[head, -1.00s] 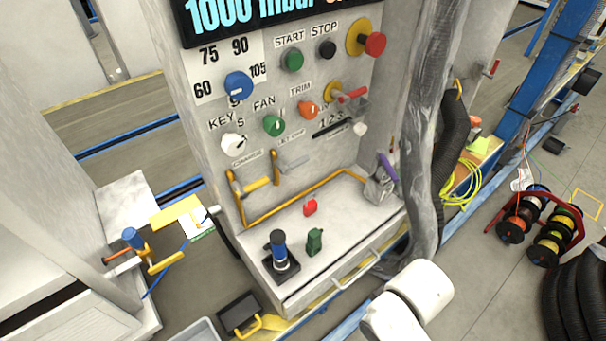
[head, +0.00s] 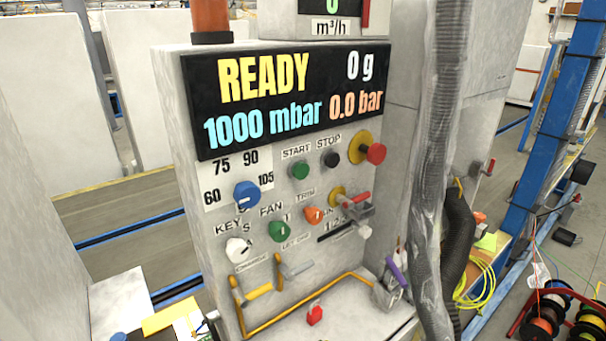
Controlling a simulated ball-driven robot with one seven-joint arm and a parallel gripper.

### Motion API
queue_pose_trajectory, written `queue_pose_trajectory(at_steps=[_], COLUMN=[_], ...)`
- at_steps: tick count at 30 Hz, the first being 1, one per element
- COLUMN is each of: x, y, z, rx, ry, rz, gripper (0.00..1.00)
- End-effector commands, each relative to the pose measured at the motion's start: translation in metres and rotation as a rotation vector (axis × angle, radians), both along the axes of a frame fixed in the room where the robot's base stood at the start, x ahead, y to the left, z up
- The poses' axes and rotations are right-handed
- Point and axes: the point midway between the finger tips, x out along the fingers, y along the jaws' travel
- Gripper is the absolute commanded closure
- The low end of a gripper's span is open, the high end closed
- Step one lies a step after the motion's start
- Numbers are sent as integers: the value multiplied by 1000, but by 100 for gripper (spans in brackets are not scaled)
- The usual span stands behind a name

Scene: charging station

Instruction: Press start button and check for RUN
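The green START button (head: 299,171) sits on the grey station's front panel under its START label. The black STOP button (head: 331,158) is just right of it. The display (head: 290,88) above reads READY in yellow, with 1000 mbar, 0 g and 0.0 bar. RUN does not show on it. A red mushroom knob on a yellow base (head: 374,153) is further right. My gripper is not in view, and nothing covers the START button.
Below are a blue dial (head: 246,194), a green FAN knob (head: 279,231), an orange TRIM knob (head: 312,215) and a white KEY knob (head: 236,248). A wrapped hose (head: 436,150) hangs at right.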

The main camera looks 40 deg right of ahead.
Motion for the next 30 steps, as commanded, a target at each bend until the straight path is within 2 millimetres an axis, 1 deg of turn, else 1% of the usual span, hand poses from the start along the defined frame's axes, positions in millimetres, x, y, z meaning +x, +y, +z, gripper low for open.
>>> queue_pose_trajectory(at_steps=[7, 27, 29, 30], x=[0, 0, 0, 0], y=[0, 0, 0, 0], z=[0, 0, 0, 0], rx=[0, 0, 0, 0], ry=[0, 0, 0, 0], rz=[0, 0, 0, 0], gripper=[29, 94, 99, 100])
